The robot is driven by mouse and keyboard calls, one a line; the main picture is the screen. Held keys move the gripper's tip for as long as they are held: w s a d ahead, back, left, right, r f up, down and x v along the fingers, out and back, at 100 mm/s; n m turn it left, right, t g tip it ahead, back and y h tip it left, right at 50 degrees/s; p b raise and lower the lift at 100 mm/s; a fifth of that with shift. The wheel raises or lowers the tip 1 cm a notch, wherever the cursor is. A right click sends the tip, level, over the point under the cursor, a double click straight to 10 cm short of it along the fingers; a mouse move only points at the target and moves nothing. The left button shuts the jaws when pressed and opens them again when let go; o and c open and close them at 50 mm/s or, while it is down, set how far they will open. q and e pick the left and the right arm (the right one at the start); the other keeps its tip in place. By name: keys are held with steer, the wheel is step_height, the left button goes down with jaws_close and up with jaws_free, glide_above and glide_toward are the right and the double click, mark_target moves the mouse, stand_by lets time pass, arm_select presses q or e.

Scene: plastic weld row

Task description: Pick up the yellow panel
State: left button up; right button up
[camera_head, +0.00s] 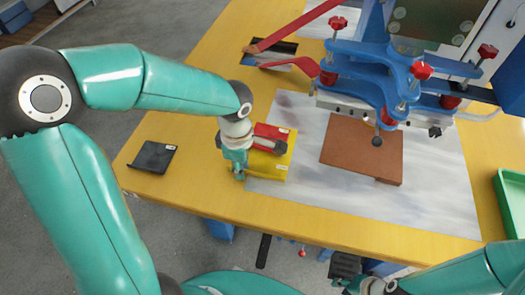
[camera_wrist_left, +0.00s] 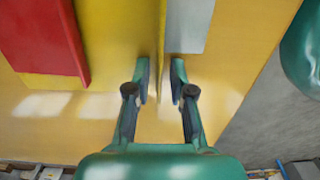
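The yellow panel (camera_head: 274,168) lies on the table at the left end of the grey mat. A red panel (camera_head: 272,132) lies over its far part; both also show in the left wrist view, the yellow panel (camera_wrist_left: 115,35) beside the red panel (camera_wrist_left: 40,40). My left gripper (camera_head: 238,172) is at the yellow panel's left edge, pointing down. In the left wrist view its fingers (camera_wrist_left: 161,80) are apart, with an edge of yellow between them; I cannot tell whether they touch it. My right gripper (camera_head: 358,286) is low at the front edge, partly cut off.
A black tray (camera_head: 152,157) lies to the left on the yellow table (camera_head: 200,190). A brown board (camera_head: 360,148) lies on the grey mat (camera_head: 300,190) under a blue machine (camera_head: 375,65) with red knobs. A green bin (camera_head: 512,200) stands at the right edge.

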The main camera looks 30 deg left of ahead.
arm_select(q)
jaws_close()
steer(key=shift+r, duration=0.15)
